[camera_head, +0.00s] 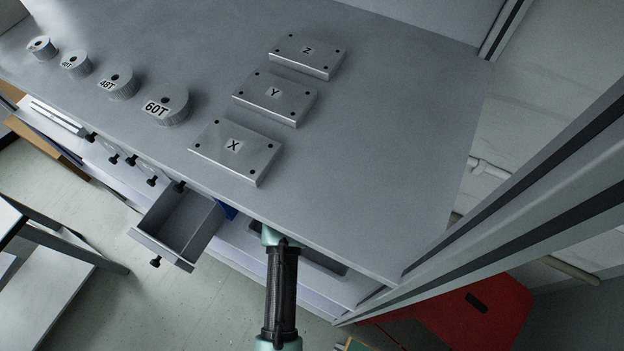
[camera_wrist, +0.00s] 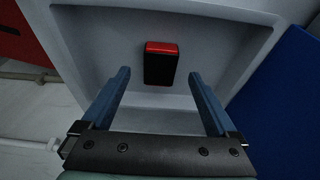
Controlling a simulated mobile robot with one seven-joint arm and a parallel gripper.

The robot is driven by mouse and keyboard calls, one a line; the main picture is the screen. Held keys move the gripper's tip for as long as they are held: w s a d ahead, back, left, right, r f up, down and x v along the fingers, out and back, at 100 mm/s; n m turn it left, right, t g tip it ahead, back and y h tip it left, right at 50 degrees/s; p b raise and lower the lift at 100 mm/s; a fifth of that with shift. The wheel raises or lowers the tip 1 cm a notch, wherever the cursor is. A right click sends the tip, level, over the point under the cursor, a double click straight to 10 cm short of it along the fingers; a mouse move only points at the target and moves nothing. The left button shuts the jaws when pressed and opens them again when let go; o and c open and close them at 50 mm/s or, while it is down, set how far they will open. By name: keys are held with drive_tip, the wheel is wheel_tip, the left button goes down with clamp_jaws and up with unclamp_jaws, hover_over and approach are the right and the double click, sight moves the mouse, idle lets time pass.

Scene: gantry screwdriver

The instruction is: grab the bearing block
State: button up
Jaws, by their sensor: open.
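A small block (camera_wrist: 161,63) with a red top and a black front sits in a grey recessed tray (camera_wrist: 213,50) in the wrist view. It is the only block there, and it looks like the bearing block, though no label shows. My gripper (camera_wrist: 159,76) is open, its two blue fingers apart with nothing between them. The block lies ahead of the fingertips, roughly centred between them, with no contact visible. In the head view my arm reaches under the table's front edge, and my fingers and the block are hidden there.
The grey table (camera_head: 390,140) carries metal plates X (camera_head: 236,152), Y (camera_head: 275,97) and Z (camera_head: 308,54), plus several toothed pulleys. An open drawer (camera_head: 180,232) juts out left of my arm. A blue panel (camera_wrist: 285,100) stands right of the tray.

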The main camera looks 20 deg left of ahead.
drive_tip(key=shift+w+x, duration=0.2)
drive_tip(key=shift+x, duration=1.35)
drive_tip(key=shift+r, duration=0.1)
clamp_jaws()
